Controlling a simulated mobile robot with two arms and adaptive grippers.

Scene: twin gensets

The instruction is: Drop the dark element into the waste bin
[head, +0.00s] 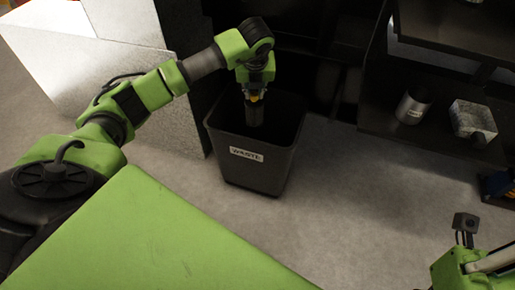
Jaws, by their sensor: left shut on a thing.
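The dark element (254,114) hangs upright below my left gripper (255,96), which is shut on its top end. The gripper comes down from above at the end of the left arm. The black waste bin (262,170) stands on the floor in the middle, with a white "WASTE" label on its front. In the picture the element is over the bin's open mouth. Whether its lower end is below the rim is hard to tell. My right gripper cannot be made out; only green arm parts show at the lower right.
A dark shelf unit (455,28) stands at the right. Its lower shelf holds a metal cylinder (411,108) and a pale speckled block (473,119). A grey panel (180,75) stands close to the bin's left. The floor (345,205) right of the bin is clear.

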